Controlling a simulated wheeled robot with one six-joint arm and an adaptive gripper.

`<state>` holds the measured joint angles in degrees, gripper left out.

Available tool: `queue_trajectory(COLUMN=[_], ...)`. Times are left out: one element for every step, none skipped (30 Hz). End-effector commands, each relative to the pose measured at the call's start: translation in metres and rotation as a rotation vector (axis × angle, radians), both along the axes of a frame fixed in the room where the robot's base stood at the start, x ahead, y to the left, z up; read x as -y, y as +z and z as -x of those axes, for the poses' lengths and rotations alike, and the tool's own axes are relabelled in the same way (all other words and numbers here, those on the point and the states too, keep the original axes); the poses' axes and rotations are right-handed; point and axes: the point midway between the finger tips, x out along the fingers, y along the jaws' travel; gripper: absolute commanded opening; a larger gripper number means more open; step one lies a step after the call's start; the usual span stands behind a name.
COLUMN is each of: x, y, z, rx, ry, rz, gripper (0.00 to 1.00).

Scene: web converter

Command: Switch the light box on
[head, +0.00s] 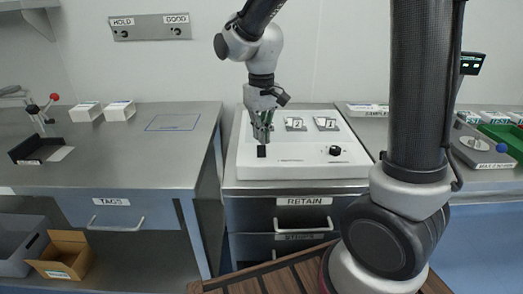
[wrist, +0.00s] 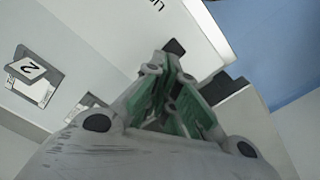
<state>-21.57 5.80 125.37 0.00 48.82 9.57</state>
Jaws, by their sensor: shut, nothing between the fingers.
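The white light box (head: 285,171) sits on the metal counter in the middle of the head view, and its white top also fills much of the wrist view (wrist: 118,38). A small black switch (head: 262,152) stands at its front left, and a black knob (head: 335,151) at its front right. My gripper (head: 262,138) is shut and empty, pointing down just above the black switch. In the wrist view the fingertips (wrist: 172,58) are right beside a black piece (wrist: 174,47), partly hidden by them. I cannot tell whether they touch the switch.
Sample plates (head: 295,124) lie on the box's top behind the switch. The RETAIN drawer (head: 302,219) is below. The left counter (head: 120,172) has free room around a blue outline. White boxes (head: 120,110) and a black tray (head: 40,149) stand there. The scale (head: 486,153) is at right.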

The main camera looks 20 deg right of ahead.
Motion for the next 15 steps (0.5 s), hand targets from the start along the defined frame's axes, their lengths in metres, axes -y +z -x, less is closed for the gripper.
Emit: queue_trajectory(x=[0.0000, 0.0000, 0.0000, 0.0000, 0.0000, 0.0000, 0.0000, 0.0000, 0.0000, 0.0000, 0.0000, 0.0000, 0.0000, 0.0000, 0.0000], y=[-0.0004, -0.0008, -0.0013, -0.0017, -0.0022, -0.0028, -0.0033, -0.0037, -0.0043, -0.0048, -0.0052, -0.0058, -0.0063, -0.0067, -0.0074], z=[0.0001, 0.0000, 0.0000, 0.0000, 0.0000, -0.0001, -0.0001, -0.0001, -0.0001, -0.0001, -0.0001, -0.0001, -0.0001, -0.0001, -0.0001], rx=[0.000, 0.000, 0.000, 0.000, 0.000, 0.000, 0.000, 0.000, 0.000, 0.000, 0.000, 0.000, 0.000, -0.001, -0.001], ry=[0.000, 0.000, 0.000, 0.000, 0.000, 0.000, 0.000, 0.000, 0.000, 0.000, 0.000, 0.000, 0.000, 0.000, 0.000], rz=[0.000, 0.000, 0.000, 0.000, 0.000, 0.000, 0.000, 0.000, 0.000, 0.000, 0.000, 0.000, 0.000, 0.000, 0.000], gripper=[0.00, 0.00, 0.00, 0.00, 0.00, 0.00, 0.00, 0.00, 0.00, 0.00, 0.00, 0.00, 0.00, 0.00, 0.00])
